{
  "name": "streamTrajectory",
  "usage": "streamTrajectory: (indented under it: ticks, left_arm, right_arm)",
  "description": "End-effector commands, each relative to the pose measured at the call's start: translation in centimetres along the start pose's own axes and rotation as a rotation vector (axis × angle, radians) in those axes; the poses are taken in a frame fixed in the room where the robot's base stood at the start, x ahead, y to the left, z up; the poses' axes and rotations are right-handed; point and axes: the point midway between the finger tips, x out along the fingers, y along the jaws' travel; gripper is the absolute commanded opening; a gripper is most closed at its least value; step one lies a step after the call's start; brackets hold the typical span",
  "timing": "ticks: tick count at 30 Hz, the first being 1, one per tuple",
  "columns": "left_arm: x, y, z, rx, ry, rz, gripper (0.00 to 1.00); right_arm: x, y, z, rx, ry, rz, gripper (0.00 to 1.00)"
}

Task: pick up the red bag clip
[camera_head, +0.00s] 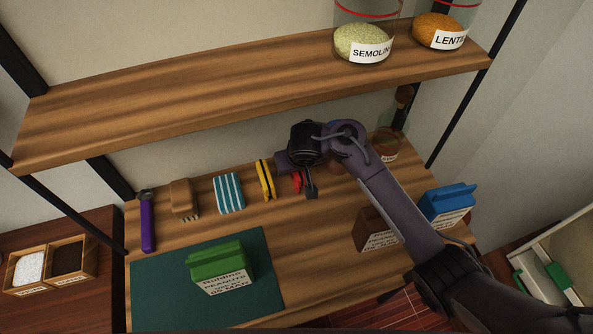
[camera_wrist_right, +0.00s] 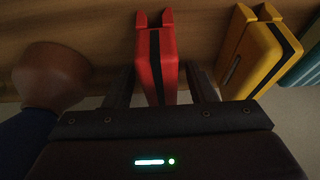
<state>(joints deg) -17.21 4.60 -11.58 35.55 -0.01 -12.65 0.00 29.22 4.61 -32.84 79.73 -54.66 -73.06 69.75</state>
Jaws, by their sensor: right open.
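The red bag clip (camera_head: 297,181) lies on the wooden counter, right of a yellow and black clip (camera_head: 265,180), and is partly hidden by my right gripper (camera_head: 304,187) in the head view. In the right wrist view the red clip (camera_wrist_right: 157,62), with a black stripe, sits between the two fingers of my right gripper (camera_wrist_right: 161,87). The fingers are open, with a narrow gap visible on each side of the clip. My left gripper is not in view.
A blue-topped packet (camera_head: 447,203) and brown packet (camera_head: 375,232) stand right. A shelf (camera_head: 200,95) hangs above.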

Motion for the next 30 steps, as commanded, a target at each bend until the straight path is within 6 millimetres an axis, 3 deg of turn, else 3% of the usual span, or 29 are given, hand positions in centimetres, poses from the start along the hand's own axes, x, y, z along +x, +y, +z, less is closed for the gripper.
streamTrajectory:
  ticks: [1, 4, 15, 27, 30]
  left_arm:
    - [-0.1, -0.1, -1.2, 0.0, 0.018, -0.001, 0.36]
    - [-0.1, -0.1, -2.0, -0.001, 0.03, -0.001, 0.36]
    - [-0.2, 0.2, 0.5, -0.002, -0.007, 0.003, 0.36]
    - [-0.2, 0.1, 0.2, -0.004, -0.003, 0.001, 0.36]
    - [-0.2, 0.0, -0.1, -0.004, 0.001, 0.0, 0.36]
  right_arm:
    - [0.0, 0.0, 0.0, 0.0, 0.0, 0.0, 0.51]
    - [-0.1, 0.0, 0.0, 0.0, 0.0, 0.0, 0.51]
    - [0.2, 0.0, 0.2, 0.0, -0.001, 0.001, 0.51]
    - [0.4, 0.0, 0.2, -0.001, -0.001, 0.0, 0.51]
    - [0.4, 0.0, 0.2, -0.001, -0.001, 0.0, 0.4]
